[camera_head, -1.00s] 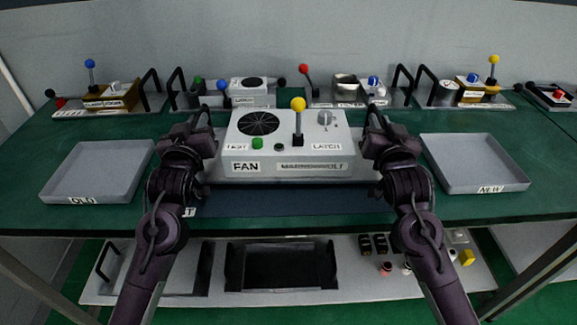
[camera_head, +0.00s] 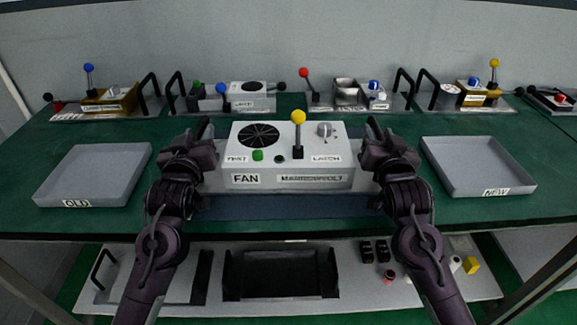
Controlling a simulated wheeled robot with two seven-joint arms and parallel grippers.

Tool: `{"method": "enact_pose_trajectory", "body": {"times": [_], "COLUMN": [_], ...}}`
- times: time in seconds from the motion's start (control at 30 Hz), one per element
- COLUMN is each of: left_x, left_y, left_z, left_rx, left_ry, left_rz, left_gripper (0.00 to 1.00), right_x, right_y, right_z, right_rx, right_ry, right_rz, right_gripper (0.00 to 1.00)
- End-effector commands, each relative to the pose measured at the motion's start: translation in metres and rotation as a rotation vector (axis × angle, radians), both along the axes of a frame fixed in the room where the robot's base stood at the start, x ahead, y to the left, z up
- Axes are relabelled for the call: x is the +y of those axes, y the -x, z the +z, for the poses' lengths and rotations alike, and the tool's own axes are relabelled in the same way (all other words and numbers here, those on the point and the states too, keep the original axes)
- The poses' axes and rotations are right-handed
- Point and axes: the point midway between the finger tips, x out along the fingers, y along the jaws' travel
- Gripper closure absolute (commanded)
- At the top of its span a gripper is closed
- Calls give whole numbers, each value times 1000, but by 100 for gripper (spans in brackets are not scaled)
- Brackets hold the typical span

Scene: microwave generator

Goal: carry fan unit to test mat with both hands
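The fan unit (camera_head: 290,178) is a light grey box marked FAN, with a round black grille, a green button and a yellow-knobbed lever. It is level, over the back part of the dark blue test mat (camera_head: 285,208); I cannot tell whether its base touches the mat. My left gripper (camera_head: 203,142) is at the handle on its left end, and my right gripper (camera_head: 375,145) is at the handle on its right end. Both appear shut on the handles, though the fingertips are mostly hidden.
A grey OLD tray (camera_head: 95,172) lies at left and a grey NEW tray (camera_head: 478,165) at right, both empty. Several other units line the back of the green table (camera_head: 300,231). A lower shelf (camera_head: 215,300) holds a black frame and small parts.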

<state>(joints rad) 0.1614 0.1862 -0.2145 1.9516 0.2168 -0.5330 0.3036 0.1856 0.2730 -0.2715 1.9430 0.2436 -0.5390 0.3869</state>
Motion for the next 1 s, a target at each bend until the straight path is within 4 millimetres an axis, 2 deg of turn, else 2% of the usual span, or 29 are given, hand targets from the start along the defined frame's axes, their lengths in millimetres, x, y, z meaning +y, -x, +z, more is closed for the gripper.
{"method": "enact_pose_trajectory", "body": {"times": [0.17, 0.4, 0.6, 0.83, 1.0], "left_x": [0, 0, -1, -1, -1], "left_y": [23, 75, 105, 118, 118], "left_z": [-1, -1, -1, 0, 0], "left_rx": [2, 2, 3, 0, 0], "left_ry": [1, 2, 0, 1, 0], "left_rz": [0, -1, -2, -2, -2], "left_gripper": [62, 62, 62, 62, 62], "right_x": [-1, -1, -1, -1, -1], "right_y": [0, 0, 0, 4, 29], "right_z": [0, 0, 0, -1, -1], "right_rx": [0, 0, 0, 1, 1], "right_ry": [1, 1, 1, 1, 1], "right_rz": [-2, -2, -2, -2, -2], "right_gripper": [62, 62, 62, 62, 62]}}
